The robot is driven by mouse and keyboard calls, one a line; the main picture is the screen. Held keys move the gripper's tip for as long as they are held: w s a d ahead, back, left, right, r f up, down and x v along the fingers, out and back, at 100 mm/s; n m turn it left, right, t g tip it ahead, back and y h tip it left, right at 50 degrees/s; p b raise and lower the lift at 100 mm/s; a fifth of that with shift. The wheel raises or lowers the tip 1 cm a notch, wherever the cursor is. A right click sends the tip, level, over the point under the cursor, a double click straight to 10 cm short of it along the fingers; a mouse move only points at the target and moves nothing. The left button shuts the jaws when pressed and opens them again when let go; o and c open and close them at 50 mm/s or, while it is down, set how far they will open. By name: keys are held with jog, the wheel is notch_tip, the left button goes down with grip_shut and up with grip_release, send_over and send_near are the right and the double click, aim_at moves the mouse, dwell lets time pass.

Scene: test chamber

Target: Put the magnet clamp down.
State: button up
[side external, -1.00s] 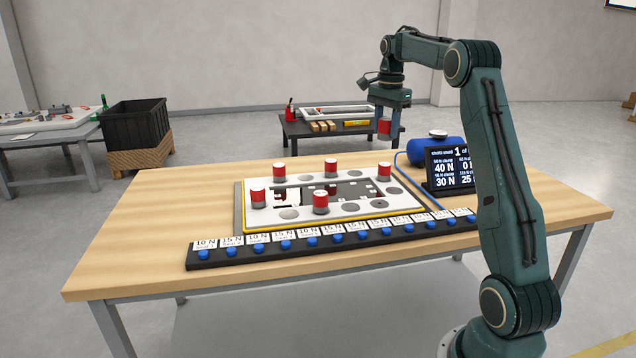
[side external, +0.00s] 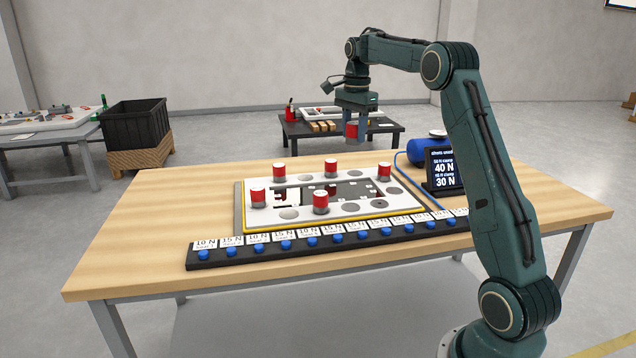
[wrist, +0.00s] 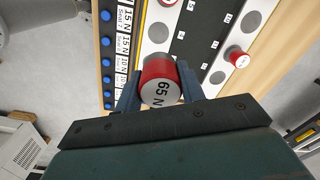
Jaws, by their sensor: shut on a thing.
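My gripper (side external: 357,130) is shut on a red and grey magnet clamp (side external: 351,130) and holds it in the air above the far side of the work table. In the wrist view the held clamp (wrist: 161,84) sits between the two fingers, its grey end marked "65 N". Below is a white plate (side external: 300,217) with grey round spots and a cut-out in its middle. Several other red and white clamps stand upright on it, including one at the front (side external: 320,202) and one at the right (side external: 384,171). The held clamp is clear of the plate.
A black strip (side external: 225,258) with blue knobs and force labels runs along the plate's front. A dark display (side external: 443,170) and a blue tank (side external: 424,151) stand at the right. The table's left side (side external: 160,220) is bare.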

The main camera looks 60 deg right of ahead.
aim_at(351, 207)
notch_tip(351, 207, down, 19)
dwell(1.0)
jog(key=shift+f, duration=0.2)
jog(key=o, duration=1.2)
notch_tip(351, 207, up, 12)
jog(key=shift+s+r, duration=0.15)
jog(key=shift+a, duration=0.1)
dwell(0.3)
